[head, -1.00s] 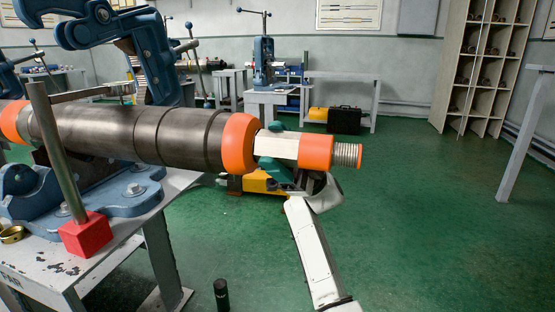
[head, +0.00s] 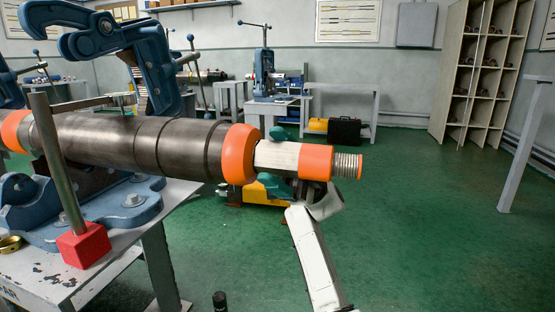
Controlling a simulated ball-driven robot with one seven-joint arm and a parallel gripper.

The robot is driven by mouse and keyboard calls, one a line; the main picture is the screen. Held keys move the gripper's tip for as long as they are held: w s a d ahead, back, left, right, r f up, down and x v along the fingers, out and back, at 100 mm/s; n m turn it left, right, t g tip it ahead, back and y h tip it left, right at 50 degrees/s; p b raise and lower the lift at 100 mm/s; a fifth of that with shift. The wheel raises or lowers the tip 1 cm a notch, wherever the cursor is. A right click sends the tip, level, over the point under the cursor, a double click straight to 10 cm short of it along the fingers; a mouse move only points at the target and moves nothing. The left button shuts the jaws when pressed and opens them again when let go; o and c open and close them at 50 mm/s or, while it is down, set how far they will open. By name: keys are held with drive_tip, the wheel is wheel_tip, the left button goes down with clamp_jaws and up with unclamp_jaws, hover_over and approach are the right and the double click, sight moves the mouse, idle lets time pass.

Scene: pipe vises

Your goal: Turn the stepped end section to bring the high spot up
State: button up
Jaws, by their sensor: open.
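The stepped end section (head: 290,155) is a pale, flat-sided length with an orange band (head: 315,162) and a threaded tip (head: 347,165). It sticks out to the right from the dark pipe (head: 140,143), past a wide orange collar (head: 241,154). My gripper (head: 274,158) reaches up from below, with one teal finger above the pale section and one below it. The fingers are open around it, the lower one visibly spaced from it. The section's far side is hidden, and I cannot tell where its high spot is.
A blue vise (head: 110,40) holds the pipe over a worn bench (head: 110,262). A red block (head: 84,245) with an upright rod stands at the bench front. A dark cylinder (head: 220,301) is low in front. Green floor (head: 420,220) is clear on the right.

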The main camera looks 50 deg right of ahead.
drive_tip(key=p+v, duration=0.1)
drive_tip(key=v, duration=0.9)
drive_tip(key=shift+d+f, duration=0.25)
drive_tip(key=shift+f, duration=0.05)
